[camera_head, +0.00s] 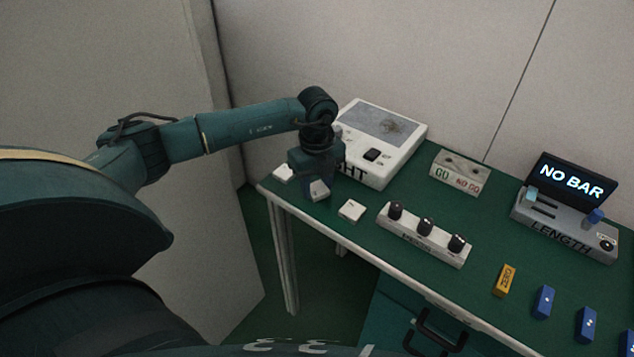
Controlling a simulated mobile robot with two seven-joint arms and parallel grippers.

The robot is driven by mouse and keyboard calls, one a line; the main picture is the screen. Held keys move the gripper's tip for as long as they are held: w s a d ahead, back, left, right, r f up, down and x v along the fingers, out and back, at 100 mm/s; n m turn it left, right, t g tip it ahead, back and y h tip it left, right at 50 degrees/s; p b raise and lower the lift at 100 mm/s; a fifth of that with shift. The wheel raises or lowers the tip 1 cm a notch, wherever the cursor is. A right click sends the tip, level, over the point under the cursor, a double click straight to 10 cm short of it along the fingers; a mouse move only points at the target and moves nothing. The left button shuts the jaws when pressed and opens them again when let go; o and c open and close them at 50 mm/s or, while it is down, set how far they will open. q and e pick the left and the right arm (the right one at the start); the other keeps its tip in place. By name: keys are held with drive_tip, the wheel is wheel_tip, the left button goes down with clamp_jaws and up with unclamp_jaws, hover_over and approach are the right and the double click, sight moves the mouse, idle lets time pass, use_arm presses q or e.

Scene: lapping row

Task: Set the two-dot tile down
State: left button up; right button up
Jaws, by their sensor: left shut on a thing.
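My right gripper is not in view.
The green table (398,257) carries a white machine (402,157) behind the gripper, a GO/NO GO box (460,172), a three-knob block (424,236) and a LENGTH gauge (563,226) reading NO BAR. A yellow block (504,281) and several blue blocks (544,301) lie front right.

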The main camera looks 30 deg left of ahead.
use_arm(q)
drive_tip(key=shift+f, duration=0.15)
drive_tip(key=o, duration=1)
